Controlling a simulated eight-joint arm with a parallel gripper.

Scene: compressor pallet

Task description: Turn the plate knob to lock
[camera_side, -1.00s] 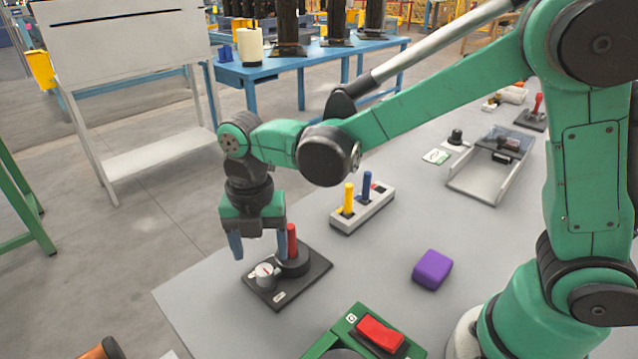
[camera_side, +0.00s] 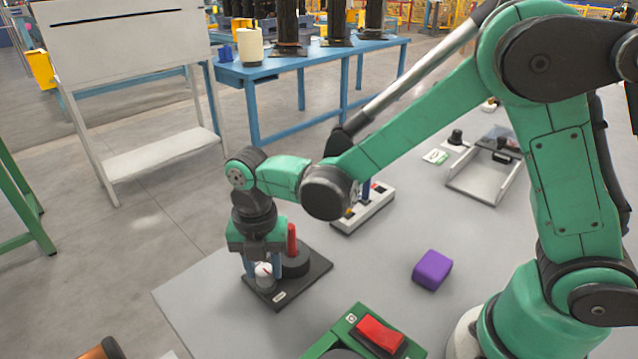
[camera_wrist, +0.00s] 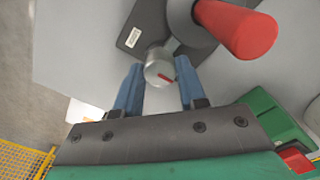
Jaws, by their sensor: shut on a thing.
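The plate knob (camera_side: 264,279) is a small pale round knob with a red mark. It stands on a dark plate (camera_side: 309,281) near the table's left edge. In the wrist view the knob (camera_wrist: 158,73) sits between the blue fingers, its red mark slanting toward lower right. My gripper (camera_side: 263,268) points down over the plate and is shut on the knob, one finger on each side; the fingers partly hide it in the side view. A red upright handle (camera_side: 292,241) on a round dark base (camera_side: 297,263) stands on the same plate, close to the right finger.
A grey block with pegs (camera_side: 371,211) lies behind, partly hidden by my arm. A purple block (camera_side: 432,269) is to the right. A green box with a red switch (camera_side: 380,334) is at the front. Open tabletop lies between them.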

